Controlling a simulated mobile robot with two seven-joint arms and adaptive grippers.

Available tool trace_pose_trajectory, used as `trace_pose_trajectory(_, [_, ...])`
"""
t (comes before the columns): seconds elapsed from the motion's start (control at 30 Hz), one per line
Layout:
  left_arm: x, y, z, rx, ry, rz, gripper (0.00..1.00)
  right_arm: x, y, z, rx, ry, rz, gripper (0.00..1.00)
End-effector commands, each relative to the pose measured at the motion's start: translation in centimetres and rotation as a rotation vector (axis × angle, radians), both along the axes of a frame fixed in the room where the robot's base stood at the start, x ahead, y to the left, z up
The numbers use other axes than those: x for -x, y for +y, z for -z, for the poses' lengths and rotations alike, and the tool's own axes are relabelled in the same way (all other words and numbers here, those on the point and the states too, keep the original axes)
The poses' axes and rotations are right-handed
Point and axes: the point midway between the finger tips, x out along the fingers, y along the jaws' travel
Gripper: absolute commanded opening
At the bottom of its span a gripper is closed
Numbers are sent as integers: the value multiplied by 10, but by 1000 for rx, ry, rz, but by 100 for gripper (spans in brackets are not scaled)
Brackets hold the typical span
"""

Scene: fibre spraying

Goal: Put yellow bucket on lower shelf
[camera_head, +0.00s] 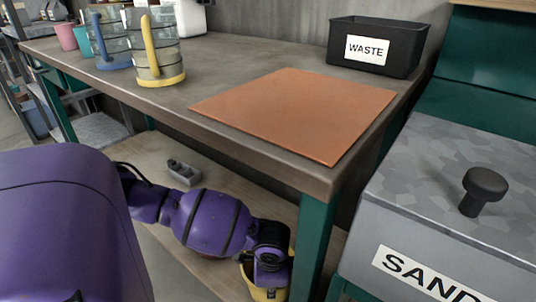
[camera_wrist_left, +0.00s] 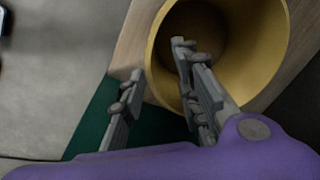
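The yellow bucket (camera_head: 258,293) shows only in part at the bottom of the head view, behind my left arm, at the right end of the wooden lower shelf (camera_head: 160,150). In the left wrist view I look into the bucket's open mouth (camera_wrist_left: 262,50). My left gripper (camera_wrist_left: 157,62) straddles the bucket's near rim, one finger inside the bucket and one outside. The fingers are apart, and a gap shows between the outer finger and the bucket wall. The bucket's base is hidden. My right gripper is in neither view.
A table leg (camera_head: 315,245) stands close to the bucket's right. The tabletop above holds an orange mat (camera_head: 300,110), a WASTE bin (camera_head: 375,45) and clear containers (camera_head: 155,50). A small grey object (camera_head: 184,172) lies on the lower shelf. A SAND bin (camera_head: 450,200) stands at right.

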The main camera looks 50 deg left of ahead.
Motion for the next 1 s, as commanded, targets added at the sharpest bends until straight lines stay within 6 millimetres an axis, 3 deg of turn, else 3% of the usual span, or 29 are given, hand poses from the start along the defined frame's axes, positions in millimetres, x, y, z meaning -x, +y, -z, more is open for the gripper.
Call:
trace_pose_trajectory(0.03, [0,-1,-16,0,-3,1,30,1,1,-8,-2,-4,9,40])
trace_pose_trajectory(0.1, [1,-3,-28,0,-3,1,30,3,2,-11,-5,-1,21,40])
trace_pose_trajectory(0.3, [4,-5,-49,1,-1,0,30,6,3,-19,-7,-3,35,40])
trace_pose_trajectory(0.73, [7,-7,-50,3,5,1,30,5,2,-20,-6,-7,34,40])
trace_pose_trajectory(0.87, [39,-22,-30,28,41,8,30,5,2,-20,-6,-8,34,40])
trace_pose_trajectory(0.97, [88,-46,-6,66,88,11,30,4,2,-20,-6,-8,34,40])
trace_pose_trajectory(1.0, [114,-58,4,84,110,7,30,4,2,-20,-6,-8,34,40])
